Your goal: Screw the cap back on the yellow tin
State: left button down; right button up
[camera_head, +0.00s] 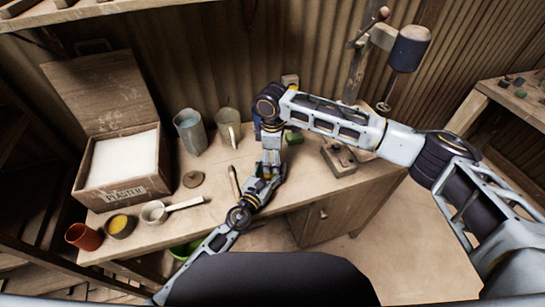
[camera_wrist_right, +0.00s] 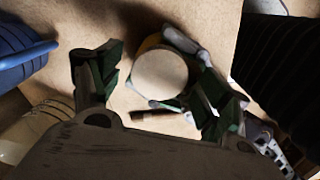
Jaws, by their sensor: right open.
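In the right wrist view a round pale disc (camera_wrist_right: 160,74) covers the top of the yellow tin (camera_wrist_right: 148,42); only a little yellow side shows at its edge. I cannot tell whether the disc is the cap or how it is seated. My right gripper (camera_wrist_right: 157,90) is open, its green-padded fingers on either side of the disc and apart from it. In the head view my right gripper (camera_head: 270,172) points down over the bench. My left gripper (camera_head: 262,184) comes in low beside it, its fingers around the tin, mostly hidden in the head view.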

jog(key=shift+r, duration=0.1)
notch_tip(320, 180, up, 12)
dwell(0.8)
pick_arm(q)
jog(key=shift+c, duration=2.1)
grip_release()
jog(key=shift+s+a, duration=0.1)
jog(key=shift+v, duration=5.9)
